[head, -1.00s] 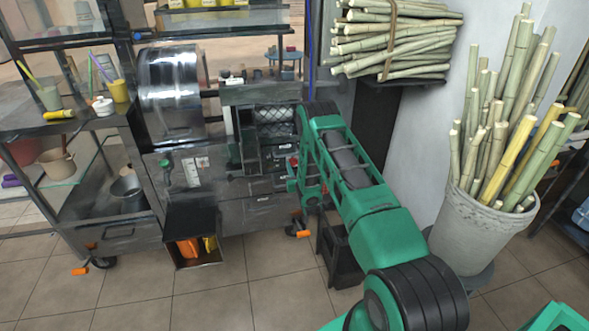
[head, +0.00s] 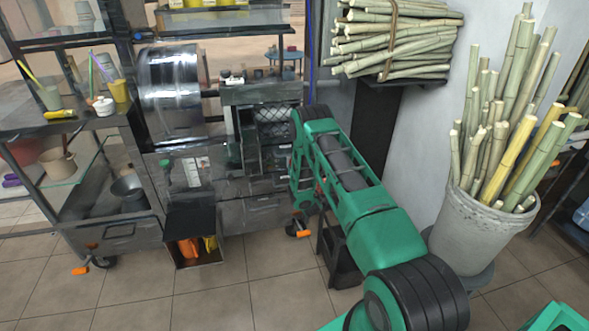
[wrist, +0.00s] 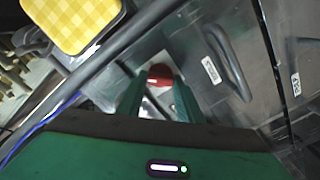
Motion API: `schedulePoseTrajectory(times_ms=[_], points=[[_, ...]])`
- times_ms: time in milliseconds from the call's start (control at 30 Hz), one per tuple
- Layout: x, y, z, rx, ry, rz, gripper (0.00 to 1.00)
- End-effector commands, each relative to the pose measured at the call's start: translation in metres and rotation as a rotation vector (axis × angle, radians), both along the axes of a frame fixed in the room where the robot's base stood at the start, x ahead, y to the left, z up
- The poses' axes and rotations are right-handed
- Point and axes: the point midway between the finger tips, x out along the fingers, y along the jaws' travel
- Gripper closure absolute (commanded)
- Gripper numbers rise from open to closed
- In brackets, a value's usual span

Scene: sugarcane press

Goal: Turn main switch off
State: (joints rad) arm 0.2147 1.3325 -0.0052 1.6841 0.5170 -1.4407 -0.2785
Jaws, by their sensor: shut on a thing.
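The main switch is a red knob (wrist: 160,73) on a pale plate on a grey metal panel in the wrist view. My gripper (wrist: 157,88) has its two green fingers on either side of the knob and is shut on it. The fingers partly cover the knob and plate, so I cannot tell the switch's position. In the head view my green arm reaches to the right side of the sugarcane press (head: 197,160) and hides the gripper and the switch.
A grey handle (wrist: 228,62) is on the panel right of the knob. A yellow checked pad (wrist: 72,20) is at upper left. A bucket of cane (head: 480,225) stands right of my arm, and bundled cane (head: 390,45) lies on a stand behind. Open floor (head: 265,290) lies in front.

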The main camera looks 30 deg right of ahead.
Motion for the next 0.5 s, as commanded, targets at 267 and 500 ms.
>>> schedulePoseTrajectory(times_ms=[267,500], points=[[0.0010,0.0047,-0.0025,-0.247,0.072,0.005,0.90],[0.0017,0.0060,-0.0031,-0.455,0.130,0.007,0.90]])
